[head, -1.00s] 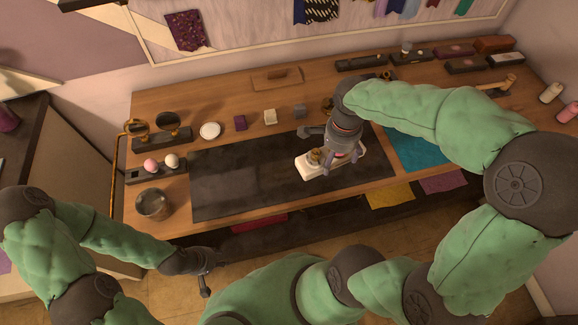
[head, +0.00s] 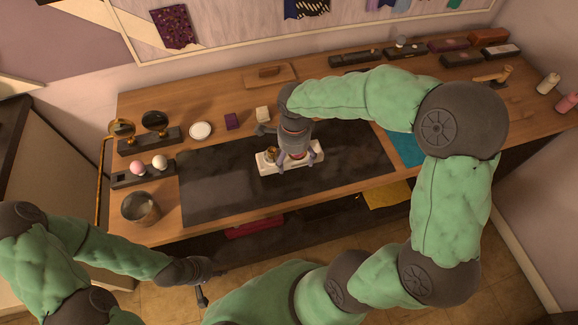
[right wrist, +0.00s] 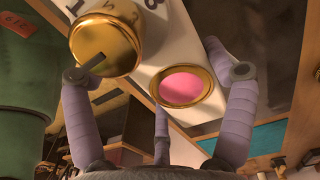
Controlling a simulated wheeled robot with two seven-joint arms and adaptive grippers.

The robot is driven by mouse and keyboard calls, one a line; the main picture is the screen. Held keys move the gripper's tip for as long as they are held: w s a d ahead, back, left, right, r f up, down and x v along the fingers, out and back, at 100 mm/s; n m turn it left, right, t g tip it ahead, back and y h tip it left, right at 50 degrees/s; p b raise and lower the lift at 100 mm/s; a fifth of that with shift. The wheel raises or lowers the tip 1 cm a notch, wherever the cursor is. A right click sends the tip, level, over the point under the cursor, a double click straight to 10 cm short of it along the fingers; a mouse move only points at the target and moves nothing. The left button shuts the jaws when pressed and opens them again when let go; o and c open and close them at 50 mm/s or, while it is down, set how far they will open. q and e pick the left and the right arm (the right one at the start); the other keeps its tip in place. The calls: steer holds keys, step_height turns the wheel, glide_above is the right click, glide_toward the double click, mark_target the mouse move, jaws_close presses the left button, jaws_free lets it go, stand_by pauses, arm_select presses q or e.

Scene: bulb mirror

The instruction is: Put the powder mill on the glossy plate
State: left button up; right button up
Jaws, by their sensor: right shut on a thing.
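My right gripper (head: 292,160) is shut on a long white block with a brass part at its left end, seemingly the powder mill (head: 312,152). It is over the dark mat; I cannot tell how high. In the right wrist view the white block (right wrist: 150,55) carries printed numerals, a brass drum (right wrist: 105,45) and a gold-rimmed pink disc (right wrist: 181,86), between my fingers (right wrist: 158,72). A small round white disc, seemingly the glossy plate (head: 200,131), lies on the wood behind the mat, to the left. My left gripper (head: 205,285) hangs low in front of the table; its fingers are unclear.
The dark mat (head: 215,190) is mostly clear. Left of it are a metal cup (head: 140,207), a holder with pink and white balls (head: 140,175), and round mirrors (head: 155,121).

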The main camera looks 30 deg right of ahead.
mark_target(289, 164)
steer(key=shift+w+a+f, duration=0.3)
steer(key=shift+w+f, duration=0.15)
steer(key=shift+f, duration=0.25)
steer(key=shift+w+a+f+b, duration=0.15)
steer(key=shift+f+b, duration=0.6)
steer(key=shift+f, duration=0.85)
steer(key=shift+f, duration=0.1)
steer(key=shift+f, duration=0.1)
steer(key=o, duration=1.1)
